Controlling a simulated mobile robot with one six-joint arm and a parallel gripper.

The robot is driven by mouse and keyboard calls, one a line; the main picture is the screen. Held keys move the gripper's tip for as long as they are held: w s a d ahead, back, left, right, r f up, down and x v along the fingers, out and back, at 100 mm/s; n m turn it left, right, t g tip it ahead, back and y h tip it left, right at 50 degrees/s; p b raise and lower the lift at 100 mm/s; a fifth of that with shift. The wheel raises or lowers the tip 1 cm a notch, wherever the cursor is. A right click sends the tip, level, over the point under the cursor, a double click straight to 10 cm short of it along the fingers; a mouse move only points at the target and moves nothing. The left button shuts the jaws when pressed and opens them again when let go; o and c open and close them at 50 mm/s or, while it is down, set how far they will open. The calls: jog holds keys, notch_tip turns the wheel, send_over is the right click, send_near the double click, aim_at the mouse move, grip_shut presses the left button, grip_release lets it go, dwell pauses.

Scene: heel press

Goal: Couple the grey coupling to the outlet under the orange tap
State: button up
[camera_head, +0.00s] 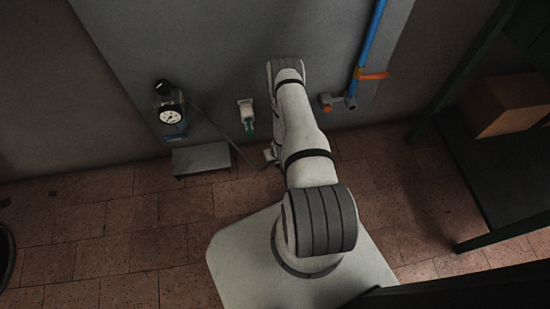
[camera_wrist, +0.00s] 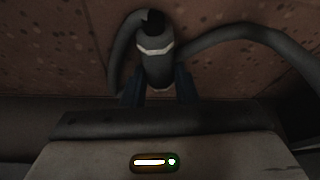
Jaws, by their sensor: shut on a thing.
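The orange tap (camera_head: 374,76) sits on a blue pipe on the wall panel, right of my arm in the head view.
A pressure gauge (camera_head: 170,117) with a dark knob is on the panel at left, above a grey shelf (camera_head: 201,158). A white holder with teal prongs (camera_head: 247,112) is on the panel. A rack with a cardboard box (camera_head: 507,104) stands at right.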

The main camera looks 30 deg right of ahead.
jog(key=shift+r, duration=0.1)
notch_tip(320, 180, up, 10)
jog(key=p, duration=0.4)
